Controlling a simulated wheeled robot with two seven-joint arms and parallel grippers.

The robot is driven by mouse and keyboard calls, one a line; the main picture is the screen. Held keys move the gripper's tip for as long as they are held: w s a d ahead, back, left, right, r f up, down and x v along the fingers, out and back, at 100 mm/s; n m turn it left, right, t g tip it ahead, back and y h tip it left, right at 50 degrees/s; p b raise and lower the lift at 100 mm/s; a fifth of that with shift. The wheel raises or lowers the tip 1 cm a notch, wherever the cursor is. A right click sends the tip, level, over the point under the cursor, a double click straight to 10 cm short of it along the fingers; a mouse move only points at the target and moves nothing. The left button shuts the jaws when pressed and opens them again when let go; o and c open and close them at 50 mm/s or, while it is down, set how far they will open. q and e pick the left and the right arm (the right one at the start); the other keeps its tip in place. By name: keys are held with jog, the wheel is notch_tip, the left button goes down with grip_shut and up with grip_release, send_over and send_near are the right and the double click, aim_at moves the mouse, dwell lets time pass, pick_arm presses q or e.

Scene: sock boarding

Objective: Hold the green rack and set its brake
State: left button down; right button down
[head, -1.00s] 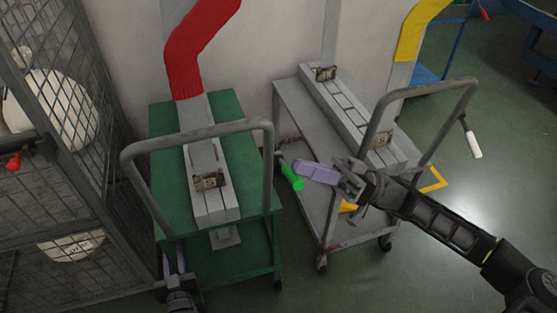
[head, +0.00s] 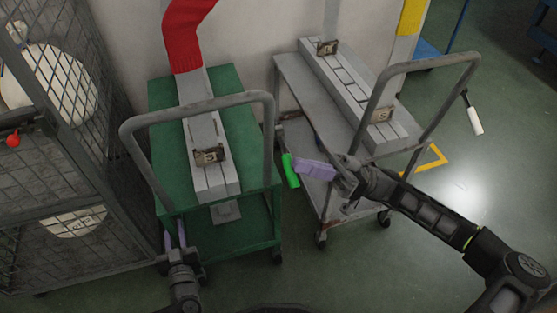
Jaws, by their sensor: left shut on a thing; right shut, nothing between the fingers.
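The green rack (head: 238,130) is a green cart with a grey tube handle (head: 200,110), standing left of centre. A lever with a bright green grip (head: 290,171) sits at its right side, tilted, grip end down. My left gripper (head: 174,238) has lilac fingers shut at the rack's near left corner, by the foot of the handle; the exact part held is hard to see. My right gripper (head: 300,168) is shut and empty, its lilac fingertips at the right side of the green grip, touching or nearly touching it.
A grey cart (head: 300,92) stands close on the right, under my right gripper, with a white-gripped lever (head: 474,122). A wire cage (head: 75,150) holding white bundles stands close on the left. Open floor (head: 400,270) lies at the front right.

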jog(key=shift+w+f, duration=0.1)
jog(key=shift+f, duration=0.4)
jog(key=shift+w+f, duration=0.1)
notch_tip(320, 180, up, 4)
jog(key=s+d, duration=0.1)
jog(key=d, duration=0.1)
jog(key=w+d+f, duration=0.4)
jog(key=d, duration=0.2)
jog(key=shift+w+d, duration=0.2)
jog(key=shift+d, duration=0.2)
pick_arm(q)
jog(key=c, duration=1.1)
grip_release()
jog(key=shift+c, duration=0.2)
